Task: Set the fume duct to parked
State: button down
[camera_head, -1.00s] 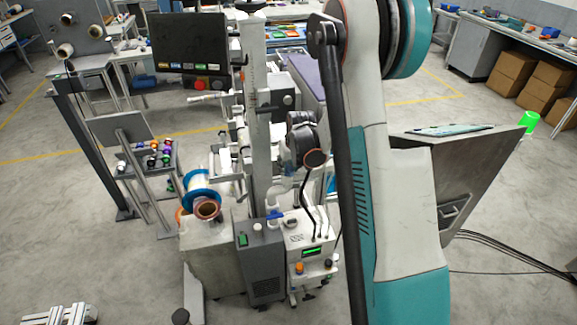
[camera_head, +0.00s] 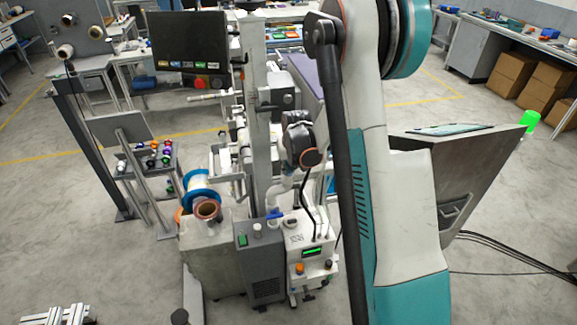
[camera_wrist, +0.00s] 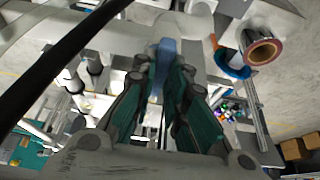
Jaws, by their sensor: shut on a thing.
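In the wrist view, my gripper (camera_wrist: 163,75) has its dark fingers with green pads on both sides of a narrow blue handle (camera_wrist: 162,58), shut on it. The handle lies in front of a pale, tube-like part, which looks like the white duct. In the head view, a small blue piece (camera_head: 274,214) shows at the top of the grey and white machine, below a pale duct bend (camera_head: 281,186). I cannot tell for certain that it is the same handle. My fingers are not clear in the head view, and the duct is partly hidden by the post and my arm.
A white box with a green display (camera_head: 312,255) and a grey unit (camera_head: 263,268) stand below the duct. A tall post (camera_head: 258,130) rises beside my wrist. A blue-rimmed spool (camera_head: 201,188) and a copper-coloured ring (camera_head: 208,209) are at left.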

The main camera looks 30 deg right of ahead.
jog(key=shift+f, duration=0.1)
jog(key=c, duration=1.6)
grip_release()
jog(key=v, duration=1.2)
jog(key=shift+w, duration=0.1)
